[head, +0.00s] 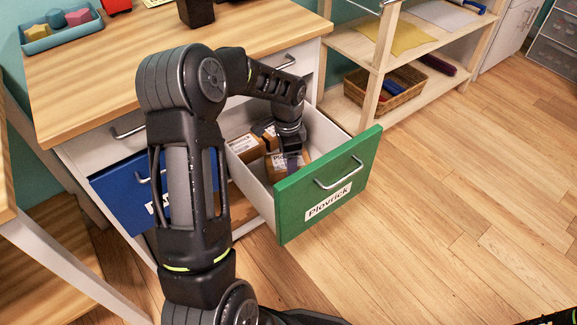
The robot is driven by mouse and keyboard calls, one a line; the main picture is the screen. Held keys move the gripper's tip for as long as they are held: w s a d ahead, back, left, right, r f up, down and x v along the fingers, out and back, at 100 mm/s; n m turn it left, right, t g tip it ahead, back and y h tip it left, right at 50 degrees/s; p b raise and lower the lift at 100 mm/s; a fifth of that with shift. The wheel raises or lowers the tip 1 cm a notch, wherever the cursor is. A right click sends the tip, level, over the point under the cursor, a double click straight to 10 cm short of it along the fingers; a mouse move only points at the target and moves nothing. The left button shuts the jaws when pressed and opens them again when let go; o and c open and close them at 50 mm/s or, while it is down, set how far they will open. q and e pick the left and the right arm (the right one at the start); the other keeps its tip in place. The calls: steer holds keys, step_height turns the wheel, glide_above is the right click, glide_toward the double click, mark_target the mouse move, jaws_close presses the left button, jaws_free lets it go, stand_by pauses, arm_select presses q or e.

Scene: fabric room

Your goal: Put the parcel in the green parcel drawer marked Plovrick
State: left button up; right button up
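The green drawer (330,172) marked Plovrick is pulled open at the right of the wooden desk. Inside it are brown cardboard parcels. One parcel (245,147) with a white label lies at the drawer's left side, and another box is partly hidden behind the wrist. A parcel (302,160) whose label begins "Plov" is at the fingers, near the front panel. My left gripper (291,164) points down inside the drawer, in front of this parcel. The fingers are too small and overlapped to show whether they grip it.
A blue drawer (118,188) with a partly hidden label is left of the green one, behind my arm. The desk top (110,75) holds a teal tray (62,32) of coloured blocks. A wooden shelf (345,115) with a basket stands behind.

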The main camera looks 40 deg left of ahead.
arm_select(q)
steer(key=shift+d+f, duration=0.2)
steer(key=shift+f, duration=0.4)
arm_select(e)
steer(key=shift+w+f, duration=0.1)
steer(key=shift+f, duration=0.3)
arm_select(q)
steer(key=o, duration=1.5)
steer(key=shift+s, duration=0.1)
step_height(320, 180, up, 12)
steer(key=p, duration=0.4)
steer(key=shift+r, duration=0.15)
arm_select(e)
steer(key=r, duration=0.2)
steer(key=s+r, duration=0.1)
steer(key=r, duration=0.1)
steer(key=shift+a, duration=0.35)
